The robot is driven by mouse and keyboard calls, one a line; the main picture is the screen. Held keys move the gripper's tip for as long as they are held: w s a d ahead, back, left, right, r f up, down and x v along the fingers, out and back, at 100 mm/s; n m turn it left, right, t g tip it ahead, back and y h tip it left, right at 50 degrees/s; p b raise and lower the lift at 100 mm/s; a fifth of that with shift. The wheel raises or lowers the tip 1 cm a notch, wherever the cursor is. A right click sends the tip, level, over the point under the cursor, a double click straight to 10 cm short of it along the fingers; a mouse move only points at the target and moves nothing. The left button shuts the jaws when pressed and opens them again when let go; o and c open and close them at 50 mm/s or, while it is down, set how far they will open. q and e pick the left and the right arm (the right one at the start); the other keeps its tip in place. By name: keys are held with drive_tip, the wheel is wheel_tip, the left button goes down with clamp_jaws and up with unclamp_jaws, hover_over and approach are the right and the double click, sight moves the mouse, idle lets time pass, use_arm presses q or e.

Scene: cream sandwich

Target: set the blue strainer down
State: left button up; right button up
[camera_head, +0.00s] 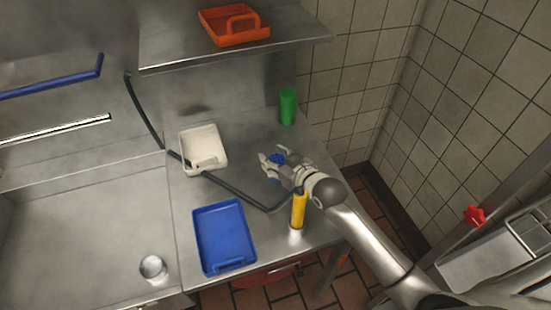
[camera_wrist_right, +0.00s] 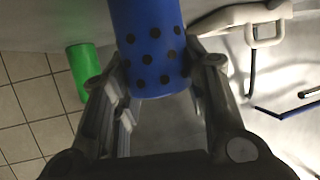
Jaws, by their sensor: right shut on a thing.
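The blue strainer (camera_wrist_right: 150,50) is a blue cylinder with dark round holes, and it fills the top middle of the right wrist view. In the head view only a small blue part of it (camera_head: 277,157) shows between the fingers. My right gripper (camera_head: 272,163) is shut on it over the steel counter (camera_head: 225,187). In the right wrist view the fingers (camera_wrist_right: 155,90) are on both sides of the strainer. I cannot tell whether the strainer touches the counter. My left gripper is not in view.
A white tray (camera_head: 186,145) and a blue tray (camera_head: 201,245) stand left of my right gripper. A green cylinder (camera_head: 288,107) stands behind it and a yellow cylinder (camera_head: 298,211) in front. A dark hose crosses the counter. An orange tray (camera_head: 235,40) sits on the shelf above.

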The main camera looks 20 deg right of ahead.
drive_tip(key=shift+f, duration=0.1)
drive_tip(key=o, duration=1)
drive_tip(key=shift+b+v, duration=0.5)
drive_tip(key=shift+v, duration=3.35)
drive_tip(key=shift+w, duration=0.1)
